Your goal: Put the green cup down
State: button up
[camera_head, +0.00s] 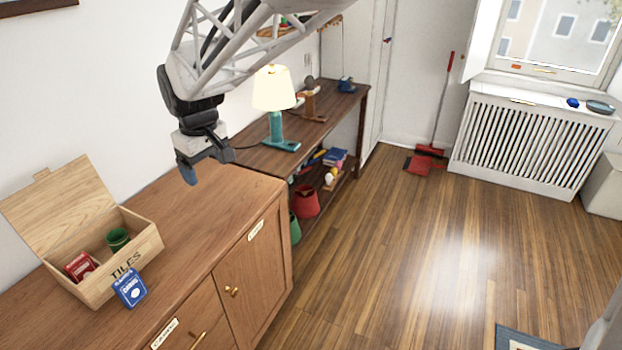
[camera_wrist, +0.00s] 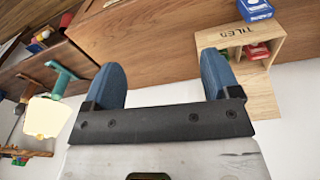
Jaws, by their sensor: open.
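The box (camera_wrist: 266,95) also shows at the upper right of the wrist view, but I cannot make out the cup clearly there. My gripper (camera_head: 204,168) hangs above the back of the cabinet, right of the box and apart from it. In the wrist view its two blue fingers (camera_wrist: 160,70) are spread wide with nothing between them.
A red card box (camera_head: 81,266) lies in the wooden box; a blue card box (camera_head: 130,287) leans at its front. A lit lamp (camera_head: 274,95) stands on the shelf table (camera_head: 256,155) beyond my gripper. The cabinet top (camera_head: 215,205) right of the box is clear.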

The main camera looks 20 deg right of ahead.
jog(key=s+d+m, duration=0.3)
jog(key=s+d, duration=0.6)
jog(key=s, duration=0.4)
jog(key=s+d+f+m+t, duration=0.1)
jog(key=s+d+m, duration=0.3)
jog(key=s+d, duration=0.6)
jog(key=s, duration=0.4)
jog(key=shift+s+d, duration=0.2)
jog(key=shift+s, duration=0.1)
jog(key=shift+h, duration=0.3)
